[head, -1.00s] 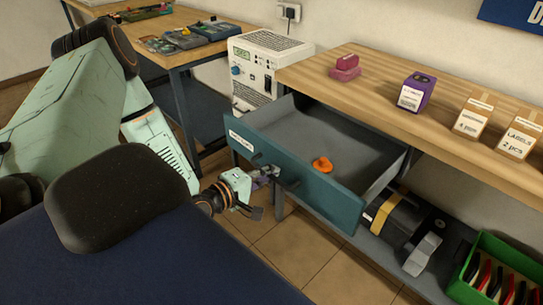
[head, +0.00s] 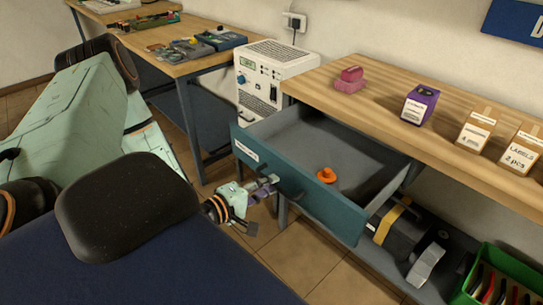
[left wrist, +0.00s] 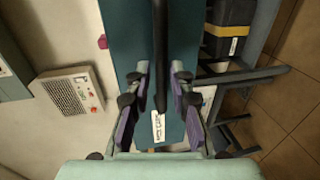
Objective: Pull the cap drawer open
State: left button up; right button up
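The teal drawer (head: 345,212) stands pulled out from under the wooden bench, with an orange cap (head: 326,175) lying on its grey floor. It also shows in the left wrist view (left wrist: 126,40), its white label (left wrist: 158,127) low on the front. A dark bar handle (left wrist: 160,70) runs along the front. My left gripper (head: 266,188) is just in front of the drawer. In the left wrist view its purple-padded fingers (left wrist: 159,108) are spread on either side of the handle, with gaps, gripping nothing. My right gripper is not in view.
On the bench (head: 390,83) stand a pink block (head: 350,80), a purple box (head: 419,105) and two label boxes. A black case with a yellow band (head: 392,222) and a green crate (head: 508,262) sit below. A white power unit (head: 270,75) stands left of the drawer.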

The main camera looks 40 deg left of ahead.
pick_arm(q)
jog(key=p+v, duration=0.3)
jog(key=v, duration=0.3)
jog(key=shift+s, duration=0.3)
dwell(0.4)
dwell(0.6)
jog(key=s+d+f+m+g, duration=0.55)
jog(key=f+m+g, duration=0.2)
jog(key=f, duration=0.25)
jog(key=s+d+m+g+y, duration=0.1)
jog(key=s+d+m+g, duration=0.7)
jog(key=s+d+m, duration=0.1)
jog(key=s+d, duration=0.1)
jog(key=s, duration=0.1)
jog(key=shift+s, duration=0.25)
